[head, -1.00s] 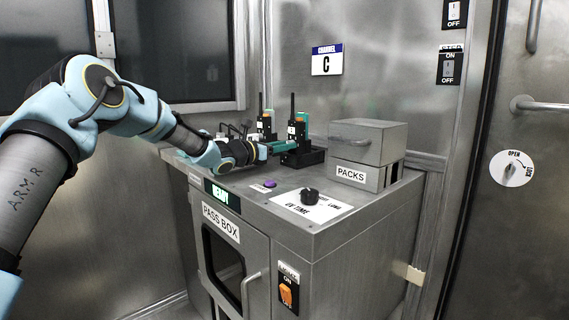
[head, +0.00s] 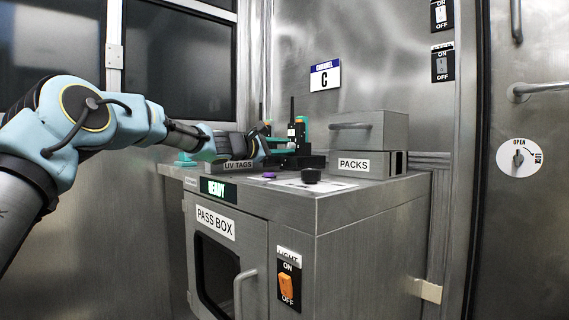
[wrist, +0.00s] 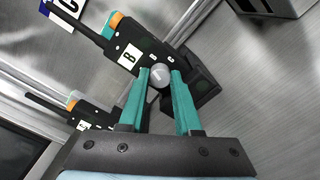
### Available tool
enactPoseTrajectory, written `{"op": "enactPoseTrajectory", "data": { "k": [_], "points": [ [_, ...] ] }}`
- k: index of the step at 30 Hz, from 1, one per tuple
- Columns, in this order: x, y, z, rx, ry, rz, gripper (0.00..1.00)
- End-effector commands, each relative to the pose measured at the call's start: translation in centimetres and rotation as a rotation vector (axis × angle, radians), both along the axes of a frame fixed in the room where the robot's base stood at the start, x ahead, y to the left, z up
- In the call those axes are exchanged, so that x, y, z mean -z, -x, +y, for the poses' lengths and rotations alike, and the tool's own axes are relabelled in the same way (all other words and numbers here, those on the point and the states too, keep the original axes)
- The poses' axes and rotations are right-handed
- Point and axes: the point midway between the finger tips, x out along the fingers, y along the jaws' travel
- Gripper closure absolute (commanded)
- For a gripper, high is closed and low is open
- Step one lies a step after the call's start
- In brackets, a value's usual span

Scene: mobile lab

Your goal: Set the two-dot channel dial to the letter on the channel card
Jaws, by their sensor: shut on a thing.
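The channel card (head: 325,76), white with a blue top band, hangs on the back wall and reads C. A black radio (head: 299,130) with an orange cap stands in a black base; in the wrist view its body (wrist: 136,35) bears a white letter panel (wrist: 129,57) reading B. Small pale marks show near the panel, but I cannot count them as dots surely. A round grey dial (wrist: 160,77) sits on its face. My gripper (wrist: 161,74) has its teal fingers shut on the dial from both sides. A second radio (wrist: 92,114) stands beside it.
A grey drawer box labelled PACKS (head: 370,132) stands right of the radios. A LIV TAGS tray (head: 236,167) lies under my wrist.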

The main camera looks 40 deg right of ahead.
Motion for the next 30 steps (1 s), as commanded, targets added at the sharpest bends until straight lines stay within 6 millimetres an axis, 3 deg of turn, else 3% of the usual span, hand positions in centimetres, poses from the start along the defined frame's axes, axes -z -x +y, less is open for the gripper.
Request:
{"op": "enactPoseTrajectory", "data": {
  "k": [1,15,30],
  "points": [
    [0.67,-0.02,0.01,0.0,0.005,-0.044,1.0],
    [0.47,0.06,-0.02,0.0,0.028,-0.467,1.0],
    [0.2,0.06,-0.03,0.001,0.041,-0.704,1.0]
  ]
}}
